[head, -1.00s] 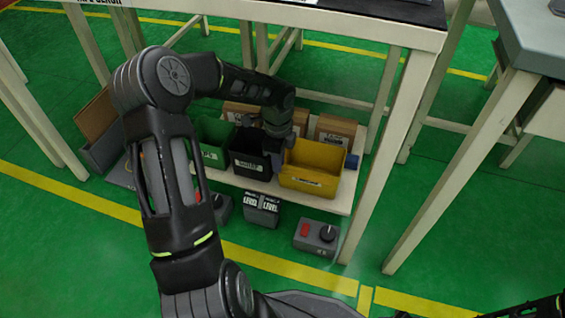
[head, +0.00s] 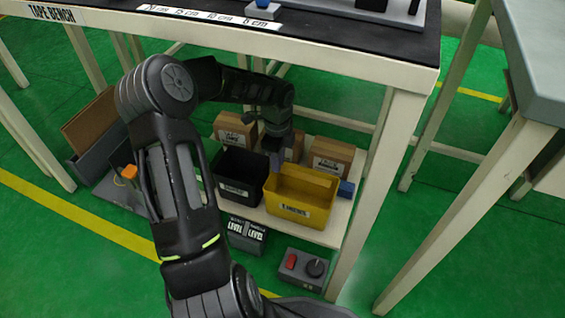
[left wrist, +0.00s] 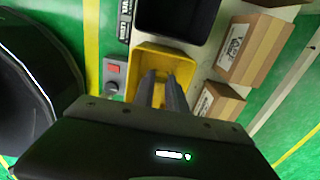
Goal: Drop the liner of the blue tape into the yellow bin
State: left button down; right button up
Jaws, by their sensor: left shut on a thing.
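The yellow bin (head: 297,211) stands on the low shelf under the bench, with a label on its front. My left gripper (head: 275,162) is at the bin's back left corner in the head view. In the left wrist view its two fingers (left wrist: 161,78) point down over the yellow bin (left wrist: 150,52). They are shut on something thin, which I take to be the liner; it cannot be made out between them. A small blue item (head: 262,9), perhaps the blue tape, sits on the bench top by the printed length labels. My right gripper is not in view.
A black bin (head: 234,192) stands just left of the yellow bin. Cardboard boxes (head: 331,156) stand behind. A blue item (head: 346,188) lies right of the bin. A control box (head: 301,268) is in front. The bench top (head: 330,31) and legs surround the shelf.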

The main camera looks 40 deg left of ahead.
pick_arm(q)
jog(key=shift+w+f+b, duration=0.35)
jog(key=shift+w+f, duration=0.05)
jog(key=shift+f, duration=0.15)
jog(key=shift+s+f+b, duration=0.2)
jog(key=shift+f+b, duration=0.3)
jog(key=shift+f, duration=0.4)
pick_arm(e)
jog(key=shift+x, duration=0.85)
pick_arm(q)
jog(key=c, duration=1.3)
grip_release()
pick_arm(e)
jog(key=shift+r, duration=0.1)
